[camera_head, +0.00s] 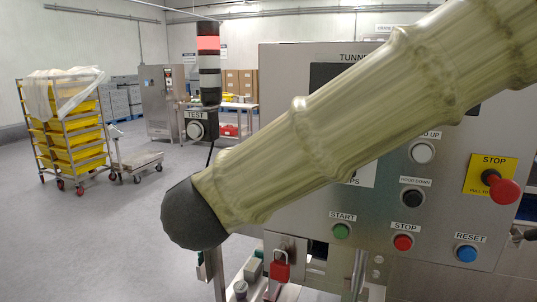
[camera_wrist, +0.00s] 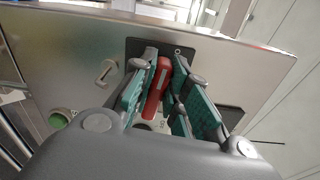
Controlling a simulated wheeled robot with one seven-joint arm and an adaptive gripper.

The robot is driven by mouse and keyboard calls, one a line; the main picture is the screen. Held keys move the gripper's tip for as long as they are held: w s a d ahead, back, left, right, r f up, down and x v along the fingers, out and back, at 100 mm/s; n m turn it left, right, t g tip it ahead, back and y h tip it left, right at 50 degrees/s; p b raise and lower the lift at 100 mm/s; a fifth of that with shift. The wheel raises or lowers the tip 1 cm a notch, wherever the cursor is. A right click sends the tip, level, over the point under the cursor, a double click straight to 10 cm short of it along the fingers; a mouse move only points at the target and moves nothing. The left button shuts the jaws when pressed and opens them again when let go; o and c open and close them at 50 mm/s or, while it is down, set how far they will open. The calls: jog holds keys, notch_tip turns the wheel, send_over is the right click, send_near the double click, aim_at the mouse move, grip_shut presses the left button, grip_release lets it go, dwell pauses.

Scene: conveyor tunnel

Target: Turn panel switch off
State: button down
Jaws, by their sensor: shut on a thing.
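The panel switch has a red handle (camera_wrist: 156,88) on a dark plate (camera_wrist: 205,52), set in a steel panel face (camera_wrist: 240,65) in the wrist view. My gripper (camera_wrist: 166,68) has its teal-padded fingers on both sides of the red handle and is shut on it. The fingers cover parts of the handle and plate, so the switch's marked position cannot be read. In the head view my sleeved arm crosses the control panel (camera_head: 290,75) and hides much of it. The switch and gripper cannot be made out there.
The panel has a green START button (camera_head: 341,231), red STOP button (camera_head: 403,242), blue RESET button (camera_head: 467,254) and a protruding red emergency stop (camera_head: 503,189). A red padlock (camera_head: 280,266) hangs below. A signal tower (camera_head: 208,62) stands beside the panel. Floor is clear at left, before a yellow-crate rack (camera_head: 62,125).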

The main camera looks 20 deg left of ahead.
jog(key=shift+f+n, duration=0.1)
jog(key=shift+n, duration=0.5)
jog(key=c, duration=1.4)
grip_release()
jog(key=shift+s, duration=0.1)
jog(key=s, duration=1.1)
jog(key=shift+s+a, duration=0.25)
jog(key=shift+s, duration=0.15)
